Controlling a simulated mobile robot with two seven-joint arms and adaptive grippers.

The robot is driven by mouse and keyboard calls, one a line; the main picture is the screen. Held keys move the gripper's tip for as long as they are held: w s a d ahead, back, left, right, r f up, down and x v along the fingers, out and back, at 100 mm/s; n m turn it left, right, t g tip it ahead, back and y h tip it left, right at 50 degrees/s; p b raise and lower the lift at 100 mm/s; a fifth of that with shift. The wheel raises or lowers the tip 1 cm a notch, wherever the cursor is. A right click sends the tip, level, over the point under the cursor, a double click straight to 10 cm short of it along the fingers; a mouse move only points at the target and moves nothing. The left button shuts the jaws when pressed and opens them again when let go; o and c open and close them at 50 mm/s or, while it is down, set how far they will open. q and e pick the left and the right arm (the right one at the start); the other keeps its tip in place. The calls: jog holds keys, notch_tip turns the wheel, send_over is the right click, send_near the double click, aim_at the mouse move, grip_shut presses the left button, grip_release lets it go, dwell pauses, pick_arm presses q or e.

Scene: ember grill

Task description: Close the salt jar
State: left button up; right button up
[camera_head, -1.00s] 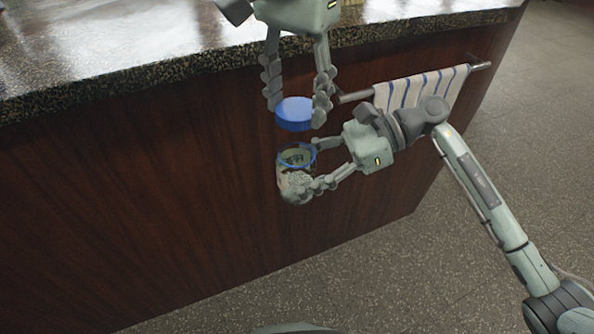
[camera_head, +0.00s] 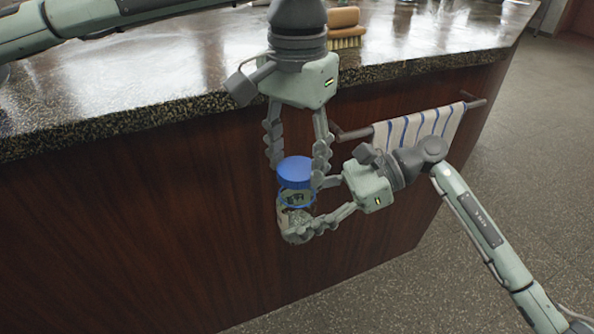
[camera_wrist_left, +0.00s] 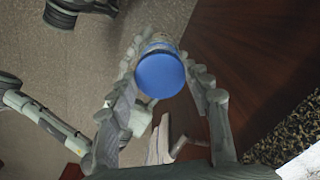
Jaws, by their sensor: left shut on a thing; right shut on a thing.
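The salt jar (camera_head: 297,221) is a clear jar with a blue rim and pale contents, held upright in the air in front of the counter. My right gripper (camera_head: 312,208) comes from the right and is shut on the jar. The blue lid (camera_head: 296,171) is held by my left gripper (camera_head: 298,165), which points down from above and is shut on it. The lid is just above the jar's mouth; I cannot tell whether they touch. In the left wrist view the lid (camera_wrist_left: 160,75) is between the fingers and hides most of the jar.
The dark wooden counter (camera_head: 130,220) with its speckled stone top (camera_head: 160,75) stands right behind the grippers. A striped towel (camera_head: 420,128) hangs on a rail at right. Floor at right is clear.

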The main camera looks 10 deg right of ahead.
aim_at(297, 211)
pick_arm(q)
jog(key=shift+f, duration=0.85)
jog(key=shift+f, duration=0.6)
jog(key=m, duration=0.7)
jog(key=o, duration=0.7)
jog(key=shift+o, duration=0.2)
